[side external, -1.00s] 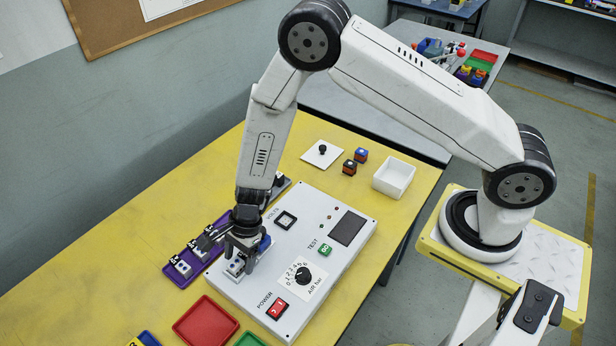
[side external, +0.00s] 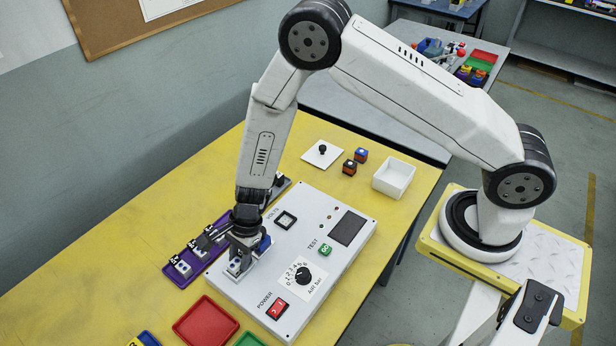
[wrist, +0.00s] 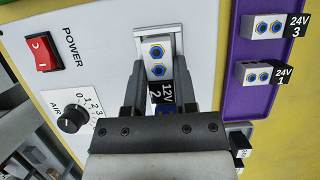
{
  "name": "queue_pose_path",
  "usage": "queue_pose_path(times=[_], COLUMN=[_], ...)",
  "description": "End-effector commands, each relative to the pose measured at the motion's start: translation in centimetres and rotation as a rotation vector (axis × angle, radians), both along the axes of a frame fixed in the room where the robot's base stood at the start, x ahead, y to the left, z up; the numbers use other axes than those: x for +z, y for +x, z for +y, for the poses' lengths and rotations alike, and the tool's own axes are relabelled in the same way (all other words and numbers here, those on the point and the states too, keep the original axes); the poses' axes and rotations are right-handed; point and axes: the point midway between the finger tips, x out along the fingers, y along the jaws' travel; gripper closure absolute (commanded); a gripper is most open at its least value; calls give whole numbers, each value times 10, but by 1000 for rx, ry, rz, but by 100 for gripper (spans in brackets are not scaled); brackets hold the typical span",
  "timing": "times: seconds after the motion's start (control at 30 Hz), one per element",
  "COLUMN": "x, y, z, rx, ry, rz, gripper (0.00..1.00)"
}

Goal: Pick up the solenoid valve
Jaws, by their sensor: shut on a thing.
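The solenoid valve (wrist: 155,53) has a white block with blue-ringed ports and a black label reading 12V 2. It sits at a pale metal mount on the white test panel (side external: 335,275). My gripper (wrist: 158,72) is shut on it, with a finger on each side. In the side view my gripper (side external: 240,255) points down at the panel's left end and hides most of the valve. I cannot tell whether the valve is clear of the mount.
A purple tray (wrist: 222,60) beside the panel holds other valves, including 24V 3 (wrist: 263,25) and 24V 1 (wrist: 258,74). The panel carries a red power switch (side external: 277,308) and an air knob (side external: 303,276). A red tray (side external: 206,322) and white bin (side external: 394,177) stand nearby.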

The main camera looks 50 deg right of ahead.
Motion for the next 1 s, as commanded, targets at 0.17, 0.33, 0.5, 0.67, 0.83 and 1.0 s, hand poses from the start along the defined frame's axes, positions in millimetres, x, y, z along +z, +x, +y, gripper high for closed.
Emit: queue_pose_path(times=[0.17,0.33,0.5,0.67,0.83,1.0], x=[7,21,39,58,79,96], y=[0,1,-7,-21,-38,-59], z=[0,0,-3,-8,-15,-24], rx=[1,1,0,-1,0,-2], ry=[1,2,1,1,1,1], rz=[0,-3,0,-2,-2,1], gripper=[100,100,100,100,100,100])
